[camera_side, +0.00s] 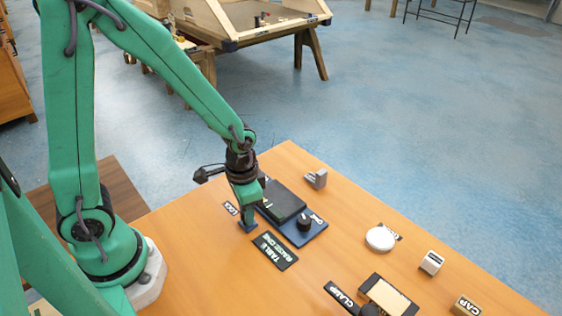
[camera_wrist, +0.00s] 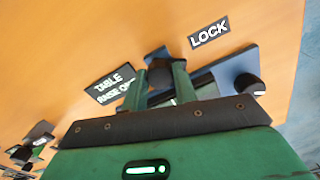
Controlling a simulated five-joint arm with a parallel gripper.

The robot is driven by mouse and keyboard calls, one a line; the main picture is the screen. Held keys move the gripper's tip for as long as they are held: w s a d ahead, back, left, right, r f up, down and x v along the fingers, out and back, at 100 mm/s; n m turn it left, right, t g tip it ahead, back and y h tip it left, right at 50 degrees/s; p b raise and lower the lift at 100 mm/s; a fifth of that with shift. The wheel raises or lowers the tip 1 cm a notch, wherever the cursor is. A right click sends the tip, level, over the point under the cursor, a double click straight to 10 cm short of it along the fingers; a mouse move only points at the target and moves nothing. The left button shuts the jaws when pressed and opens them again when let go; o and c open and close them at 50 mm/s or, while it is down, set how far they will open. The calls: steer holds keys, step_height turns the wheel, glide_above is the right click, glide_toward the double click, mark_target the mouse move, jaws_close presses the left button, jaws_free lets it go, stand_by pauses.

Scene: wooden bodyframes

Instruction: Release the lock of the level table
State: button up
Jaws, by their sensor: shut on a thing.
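The level table has a blue base (camera_side: 309,236) with a dark plate (camera_side: 284,203) and a black knob (camera_side: 304,223) on its near right corner. The blue base also shows in the wrist view (camera_wrist: 239,66). A small LOCK label (camera_side: 231,208) lies left of it and reads clearly in the wrist view (camera_wrist: 209,33). My gripper (camera_side: 248,224) points down at the left edge of the base. In the wrist view, my gripper (camera_wrist: 161,80) has its green fingers shut on a dark lock knob (camera_wrist: 160,72). A small blue piece shows beside the knob. The side view hides the knob behind my fingers.
A TABLE label (camera_side: 275,251) lies in front of the base. A grey block (camera_side: 316,179), a white disc (camera_side: 380,239), a white block (camera_side: 431,262), a clamp piece (camera_side: 390,296) and a CAP block (camera_side: 468,306) stand to the right.

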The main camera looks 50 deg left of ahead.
steer(key=n, duration=0.6)
steer(key=shift+n, duration=0.3)
stand_by(0.4)
steer(key=o, duration=1)
steer(key=shift+r, duration=0.2)
steer(key=shift+r, duration=3.75)
